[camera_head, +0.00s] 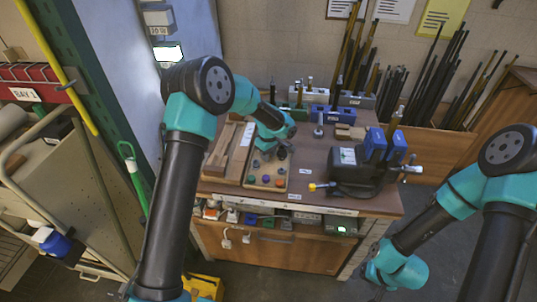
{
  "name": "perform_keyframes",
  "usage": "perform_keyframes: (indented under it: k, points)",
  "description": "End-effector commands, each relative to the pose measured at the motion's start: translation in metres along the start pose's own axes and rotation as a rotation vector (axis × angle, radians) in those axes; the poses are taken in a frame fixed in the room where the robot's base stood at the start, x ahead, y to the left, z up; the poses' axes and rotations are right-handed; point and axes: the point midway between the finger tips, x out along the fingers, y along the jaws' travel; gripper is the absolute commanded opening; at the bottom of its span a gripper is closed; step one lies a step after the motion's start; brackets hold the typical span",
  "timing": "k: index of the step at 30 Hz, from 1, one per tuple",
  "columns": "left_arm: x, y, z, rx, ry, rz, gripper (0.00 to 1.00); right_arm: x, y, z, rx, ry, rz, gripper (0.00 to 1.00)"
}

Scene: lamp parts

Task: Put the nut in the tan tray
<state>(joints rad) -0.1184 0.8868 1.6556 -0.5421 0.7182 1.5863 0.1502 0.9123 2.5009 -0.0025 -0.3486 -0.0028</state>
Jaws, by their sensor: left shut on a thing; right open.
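My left gripper (273,154) is over the left part of the workbench, just above the far end of a wooden board with coloured knobs (266,179). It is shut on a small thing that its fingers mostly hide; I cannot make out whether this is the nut. A tan wooden tray (217,160) lies at the bench's left side, left of the gripper. My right gripper (374,284) is open, low in front of the bench's right end and away from the bench top. I cannot pick out a nut elsewhere.
A dark machine (354,178) with blue parts (386,145) stands on the bench's right half. Blue and grey blocks (335,116) line the back. Upright rods (447,80) stand behind at the right. The bench top (312,158) has free room in the middle.

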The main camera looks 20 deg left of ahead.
Motion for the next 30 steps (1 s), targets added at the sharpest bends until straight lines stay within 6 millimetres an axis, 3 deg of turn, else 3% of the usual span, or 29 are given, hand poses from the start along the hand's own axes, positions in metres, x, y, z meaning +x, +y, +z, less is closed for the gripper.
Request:
perform_keyframes:
  k: [10, 11, 18, 20, 30]
  points:
    - [0.0042, -0.0002, -0.0001, 0.0, 0.0, -0.001, 0.0, 0.0, 0.0, 0.0, 0.0, 0.0, 0.0, 0.64]
    - [0.0041, -0.0001, -0.0001, 0.0, 0.0, 0.0, 0.3, 0.0, 0.0, 0.0, 0.0, 0.0, 0.0, 0.64]
    - [0.0042, -0.0001, 0.0, 0.0, 0.0, 0.0, 0.53, 0.0, 0.0, 0.0, 0.0, 0.0, 0.0, 0.64]
    - [0.0043, -0.0001, 0.0, 0.0, 0.0, -0.001, 0.57, 0.0, 0.0, 0.0, 0.0, 0.0, 0.0, 0.64]
    - [0.0004, 0.0001, 0.0, 0.0, 0.0, 0.0, 0.57, 0.0, 0.0, 0.0, 0.0, 0.0, 0.0, 0.64]
